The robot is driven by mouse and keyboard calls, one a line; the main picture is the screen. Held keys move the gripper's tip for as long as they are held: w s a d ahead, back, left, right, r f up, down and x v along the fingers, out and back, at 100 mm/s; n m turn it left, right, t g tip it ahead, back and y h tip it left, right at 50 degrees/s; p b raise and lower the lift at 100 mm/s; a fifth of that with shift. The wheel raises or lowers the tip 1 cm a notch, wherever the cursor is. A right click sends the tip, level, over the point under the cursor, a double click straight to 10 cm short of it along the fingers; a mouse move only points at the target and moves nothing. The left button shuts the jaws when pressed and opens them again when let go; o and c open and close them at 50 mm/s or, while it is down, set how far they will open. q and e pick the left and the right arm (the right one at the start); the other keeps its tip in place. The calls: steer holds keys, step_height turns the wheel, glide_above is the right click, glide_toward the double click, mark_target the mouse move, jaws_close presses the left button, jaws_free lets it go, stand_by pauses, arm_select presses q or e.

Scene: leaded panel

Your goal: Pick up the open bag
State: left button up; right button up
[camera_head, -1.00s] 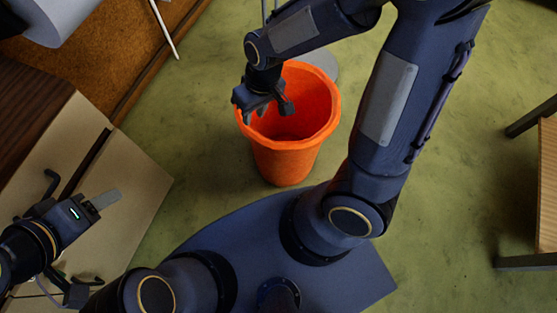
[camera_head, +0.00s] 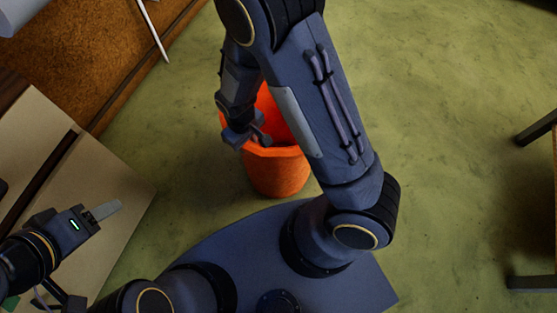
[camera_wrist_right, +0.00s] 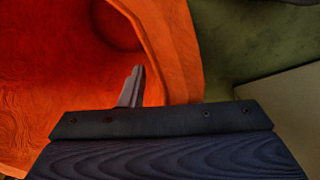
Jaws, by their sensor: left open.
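I make out no open bag in either view. My left gripper (camera_head: 84,222) is open at the lower left of the head view, over or beside a pale beige board or box top. A small light-grey strip shows at its front; I cannot tell whether it is held. My right gripper (camera_head: 246,137) points down at the near left rim of an orange bin (camera_head: 277,175). In the right wrist view one grey finger (camera_wrist_right: 131,87) stands against the bin's orange inside (camera_wrist_right: 60,60). Its other finger is not clear, and my right arm hides part of the bin.
The pale beige surface (camera_head: 125,185) fills the lower left, with a dark slot across it. A brown panel (camera_head: 100,50) with a thin white rod stands at the upper left. A wooden piece with dark legs (camera_head: 532,282) is at the right edge. Green floor (camera_head: 450,130) between is clear.

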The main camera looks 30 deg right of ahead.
steer(key=shift+f, duration=0.5)
stand_by(0.3)
jaws_close()
stand_by(1.5)
